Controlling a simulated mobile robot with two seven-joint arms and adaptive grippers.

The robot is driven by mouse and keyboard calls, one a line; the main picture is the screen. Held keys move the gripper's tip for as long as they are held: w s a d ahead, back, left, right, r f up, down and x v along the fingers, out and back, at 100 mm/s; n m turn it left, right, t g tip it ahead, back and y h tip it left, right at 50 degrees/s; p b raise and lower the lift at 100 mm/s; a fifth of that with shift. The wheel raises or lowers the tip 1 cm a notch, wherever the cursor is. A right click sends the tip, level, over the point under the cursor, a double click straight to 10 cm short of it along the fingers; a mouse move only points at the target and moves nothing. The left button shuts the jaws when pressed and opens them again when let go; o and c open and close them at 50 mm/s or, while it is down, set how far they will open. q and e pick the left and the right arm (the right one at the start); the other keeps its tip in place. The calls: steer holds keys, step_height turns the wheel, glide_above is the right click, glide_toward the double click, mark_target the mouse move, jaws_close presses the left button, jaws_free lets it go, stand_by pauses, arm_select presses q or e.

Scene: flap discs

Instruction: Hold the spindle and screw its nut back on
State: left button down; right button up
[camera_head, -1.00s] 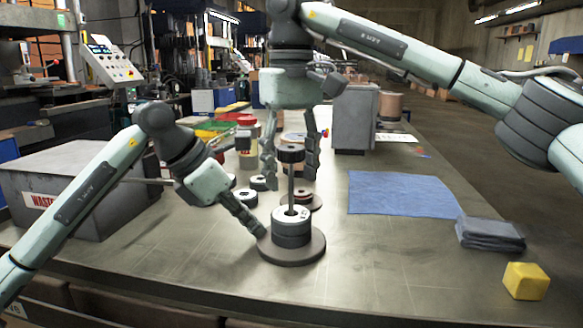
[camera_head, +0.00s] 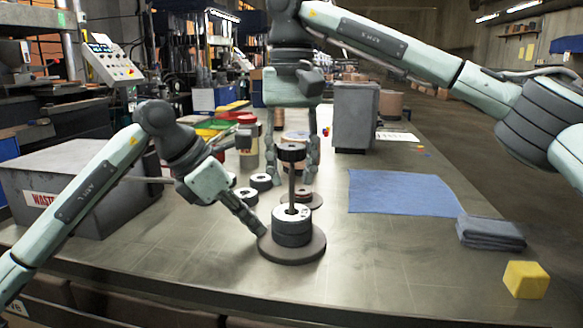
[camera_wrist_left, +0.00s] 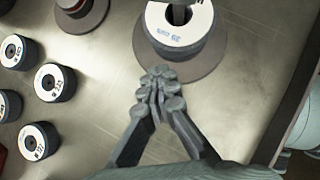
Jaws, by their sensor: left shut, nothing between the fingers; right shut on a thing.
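The spindle is an upright thin rod (camera_head: 291,185) on a round dark base plate (camera_head: 305,252). White-faced discs (camera_head: 292,228) are stacked around the rod on the plate. The dark round nut (camera_head: 291,152) is at the rod's top. My right gripper (camera_head: 292,165) points down from above and is shut on the nut. My left gripper (camera_head: 260,230) is shut and empty, its fingertips at the left rim of the base plate. In the left wrist view its closed fingertips (camera_wrist_left: 162,82) overlap the plate's edge (camera_wrist_left: 207,62); I cannot tell whether they press on it.
Several loose discs (camera_head: 246,195) lie left of and behind the spindle. A grey waste bin (camera_head: 75,190) stands at left. A blue cloth (camera_head: 400,193), a folded grey cloth (camera_head: 490,233) and a yellow block (camera_head: 526,280) are at right. The table front is clear.

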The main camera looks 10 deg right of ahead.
steer(key=m, duration=1.3)
steer(key=shift+f+m, duration=0.1)
steer(key=shift+m, duration=0.3)
steer(key=m, duration=0.5)
steer(key=shift+c, duration=0.2)
steer(key=m, duration=0.4)
steer(key=shift+f, duration=0.1)
steer(key=o, duration=0.9)
steer(key=shift+o, duration=0.2)
